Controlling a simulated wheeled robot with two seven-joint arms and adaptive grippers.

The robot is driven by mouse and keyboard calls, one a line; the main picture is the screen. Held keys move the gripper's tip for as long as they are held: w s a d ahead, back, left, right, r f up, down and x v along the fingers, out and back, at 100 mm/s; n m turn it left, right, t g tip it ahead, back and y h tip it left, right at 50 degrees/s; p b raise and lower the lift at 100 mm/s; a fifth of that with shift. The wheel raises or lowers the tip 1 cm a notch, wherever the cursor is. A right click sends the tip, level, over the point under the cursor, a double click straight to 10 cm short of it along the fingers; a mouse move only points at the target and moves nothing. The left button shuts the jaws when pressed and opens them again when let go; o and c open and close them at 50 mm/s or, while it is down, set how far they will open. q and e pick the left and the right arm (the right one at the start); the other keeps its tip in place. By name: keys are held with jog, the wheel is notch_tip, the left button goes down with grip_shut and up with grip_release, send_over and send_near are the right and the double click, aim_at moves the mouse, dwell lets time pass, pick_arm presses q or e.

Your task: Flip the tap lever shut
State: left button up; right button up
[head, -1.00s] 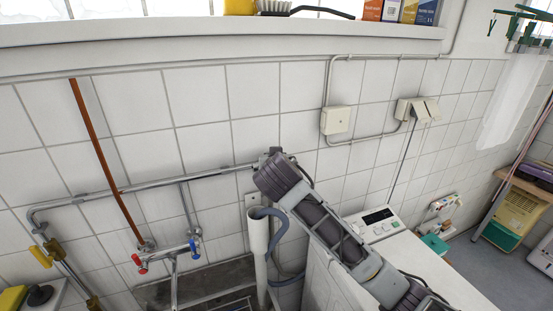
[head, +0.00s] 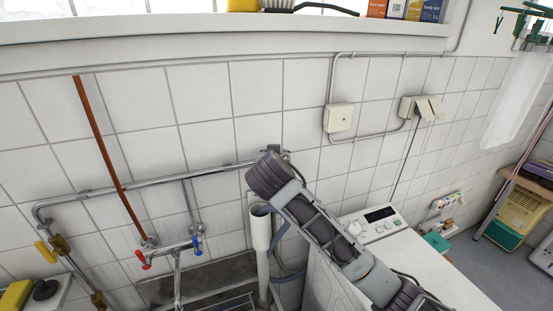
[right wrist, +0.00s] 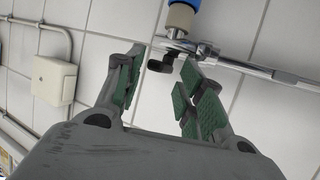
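In the right wrist view, a chrome pipe (right wrist: 270,73) runs in from the right and ends in a tap body (right wrist: 178,42) with a blue collar above it. A small dark lever (right wrist: 158,65) sticks out from the tap, in the gap between my fingertips. My right gripper (right wrist: 163,61) is open, with green pads on both fingers. The right finger is close to the tap; I cannot tell if it touches. In the head view, my right forearm hides most of this tap and the gripper, at the right end of the wall pipe (head: 150,182). My left gripper is out of view.
A mixer tap with red and blue handles (head: 197,246) stands over the sink (head: 160,290). A white washing machine (head: 425,255) stands at right. A yellow-handled valve (head: 46,252) is at left.

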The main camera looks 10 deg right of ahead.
jog(key=shift+s+d, duration=0.1)
jog(key=v, duration=1.2)
dwell(0.6)
